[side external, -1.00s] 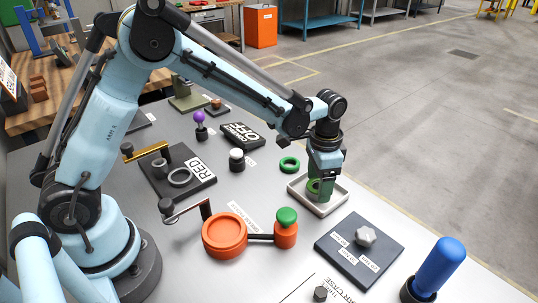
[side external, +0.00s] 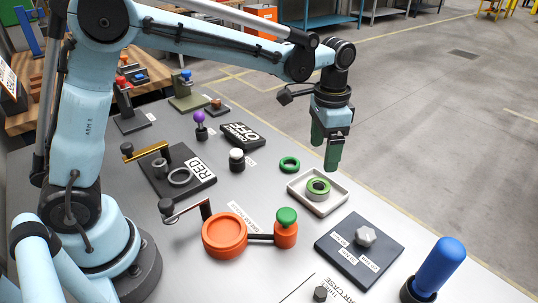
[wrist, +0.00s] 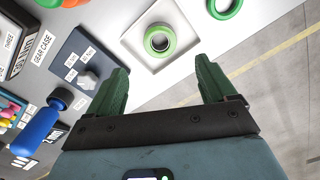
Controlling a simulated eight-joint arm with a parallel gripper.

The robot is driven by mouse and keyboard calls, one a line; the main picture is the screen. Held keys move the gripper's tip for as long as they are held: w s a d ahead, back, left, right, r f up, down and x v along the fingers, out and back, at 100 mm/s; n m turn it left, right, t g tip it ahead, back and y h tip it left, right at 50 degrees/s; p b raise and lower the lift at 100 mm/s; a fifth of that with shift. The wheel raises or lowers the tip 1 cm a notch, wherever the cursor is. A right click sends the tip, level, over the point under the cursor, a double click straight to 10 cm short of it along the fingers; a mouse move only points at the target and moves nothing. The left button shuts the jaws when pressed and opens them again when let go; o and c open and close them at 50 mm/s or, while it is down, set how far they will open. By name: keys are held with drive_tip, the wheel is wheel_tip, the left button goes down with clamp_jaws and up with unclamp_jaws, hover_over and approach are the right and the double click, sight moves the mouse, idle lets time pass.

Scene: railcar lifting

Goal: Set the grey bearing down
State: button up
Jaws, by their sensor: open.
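My gripper (side external: 325,158) is open, pointing down and raised above the shallow pale tray (side external: 295,192). In the wrist view its two green fingers (wrist: 162,66) are wide apart with nothing between them. A light green ring (side external: 318,186) with a greyish inner part lies in the tray, apart from the fingers; it also shows in the wrist view (wrist: 160,40). I cannot tell which of these is the task's bearing.
A green ring (side external: 289,163) lies on the table behind the tray. An orange dish (side external: 224,235) stands left.

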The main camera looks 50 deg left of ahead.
drive_tip(key=s+a+r+n+t, duration=0.3)
drive_tip(key=s+a+r, duration=0.2)
drive_tip(key=s+r, duration=0.15)
drive_tip(key=s+a+f+n+t, duration=0.3)
drive_tip(key=s+a+t, duration=0.1)
drive_tip(key=s, duration=0.4)
drive_tip(key=shift+s+f, duration=0.3)
drive_tip(key=shift+f, duration=0.1)
